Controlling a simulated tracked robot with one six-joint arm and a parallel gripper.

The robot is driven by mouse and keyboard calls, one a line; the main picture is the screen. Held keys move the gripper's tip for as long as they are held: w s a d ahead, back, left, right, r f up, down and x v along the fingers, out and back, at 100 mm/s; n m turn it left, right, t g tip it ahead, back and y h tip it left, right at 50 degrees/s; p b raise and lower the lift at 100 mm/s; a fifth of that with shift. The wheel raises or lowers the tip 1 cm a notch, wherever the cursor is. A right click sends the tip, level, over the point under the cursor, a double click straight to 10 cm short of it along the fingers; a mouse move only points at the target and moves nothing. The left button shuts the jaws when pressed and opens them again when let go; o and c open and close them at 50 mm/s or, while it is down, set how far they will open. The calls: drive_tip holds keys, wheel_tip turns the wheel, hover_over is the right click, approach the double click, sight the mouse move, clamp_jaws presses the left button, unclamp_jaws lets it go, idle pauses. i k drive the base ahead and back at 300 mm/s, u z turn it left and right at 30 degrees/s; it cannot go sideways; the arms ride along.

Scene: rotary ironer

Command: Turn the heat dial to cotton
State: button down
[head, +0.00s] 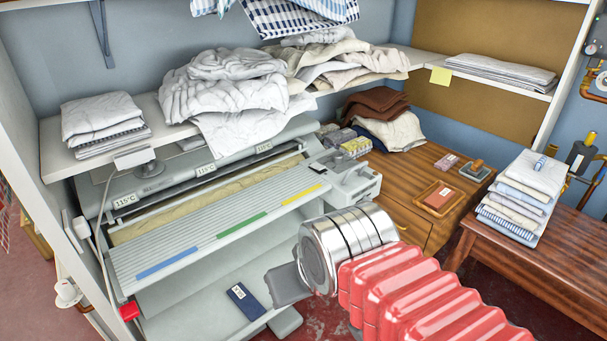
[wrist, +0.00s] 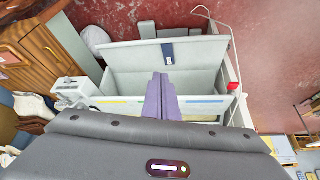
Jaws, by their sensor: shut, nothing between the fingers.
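The rotary ironer (head: 215,245) stands at the left of the head view, with 115°C labels along its top. Its white control box (head: 350,185) is at its right end; it also shows at the left of the wrist view (wrist: 70,90). I cannot make out the heat dial or its setting in either view. My gripper (head: 278,288) is in front of the ironer, apart from the control box and to its lower left in the head view. In the wrist view its two fingers (wrist: 160,85) are together and empty, in front of the striped board.
A shelf (head: 65,160) with heaped and folded linen overhangs the ironer. A dark blue booklet (head: 244,300) lies on the ironer's lower tray. A red switch (head: 129,310) is at its left end. Right of it are a wooden cabinet (head: 400,225) and a bench (head: 550,245) with folded cloths.

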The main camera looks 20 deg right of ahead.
sight(338, 158)
drive_tip(key=z, duration=1.2)
drive_tip(key=i, duration=1.05)
drive_tip(key=u, duration=1.6)
